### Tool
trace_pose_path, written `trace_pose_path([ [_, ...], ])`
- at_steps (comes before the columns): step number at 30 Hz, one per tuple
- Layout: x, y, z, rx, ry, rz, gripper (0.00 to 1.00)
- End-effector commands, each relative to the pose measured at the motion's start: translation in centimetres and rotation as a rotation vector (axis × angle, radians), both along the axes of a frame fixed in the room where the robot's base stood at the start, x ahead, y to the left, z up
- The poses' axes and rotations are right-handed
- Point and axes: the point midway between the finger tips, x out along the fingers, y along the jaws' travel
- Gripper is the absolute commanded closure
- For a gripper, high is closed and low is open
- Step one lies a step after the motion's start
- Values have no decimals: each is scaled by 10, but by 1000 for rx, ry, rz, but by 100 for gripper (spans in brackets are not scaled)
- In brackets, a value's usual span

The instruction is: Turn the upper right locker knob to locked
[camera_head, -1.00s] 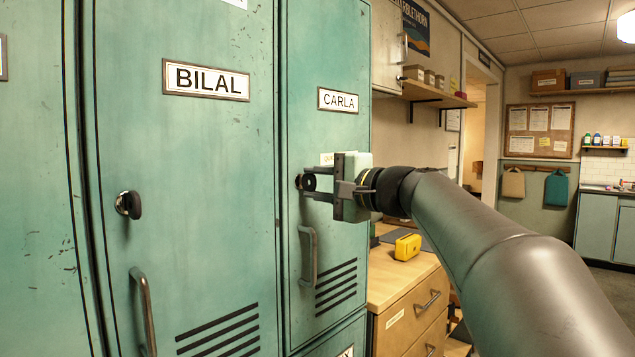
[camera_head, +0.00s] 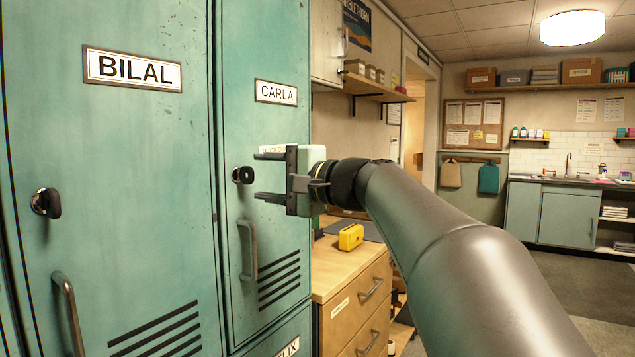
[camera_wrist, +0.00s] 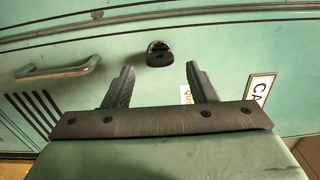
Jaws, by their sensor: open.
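The black knob (camera_head: 243,175) of the upper right locker sits on the green door marked CARLA (camera_head: 276,93), above a grey bar handle (camera_head: 248,250). My gripper (camera_head: 262,176) is open and stands just right of the knob, pointing at the door. In the wrist view the knob (camera_wrist: 159,53) lies ahead of the two spread fingers, roughly midway between them and clear of both. The gripper (camera_wrist: 160,82) holds nothing. A small white label beside the knob is partly hidden by the fingers, so its text is not fully readable.
The BILAL locker (camera_head: 130,70) on the left has its own knob (camera_head: 46,202) and handle (camera_head: 68,312). A wooden drawer unit (camera_head: 350,290) with a yellow object (camera_head: 351,237) stands right of the lockers. A wall shelf (camera_head: 378,88) is above it.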

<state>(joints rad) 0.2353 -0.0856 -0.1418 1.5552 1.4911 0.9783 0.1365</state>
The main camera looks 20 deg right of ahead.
Motion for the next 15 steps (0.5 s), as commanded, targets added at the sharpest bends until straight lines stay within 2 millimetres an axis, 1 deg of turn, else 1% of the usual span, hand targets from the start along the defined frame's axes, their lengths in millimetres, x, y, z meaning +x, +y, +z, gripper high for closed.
trace_pose_path([
  [3, -25, -18, 0, 0, -2, -4, 48],
  [9, -66, -45, 1, 0, -1, -3, 48],
  [15, -99, -67, 1, 1, -1, -1, 48],
])
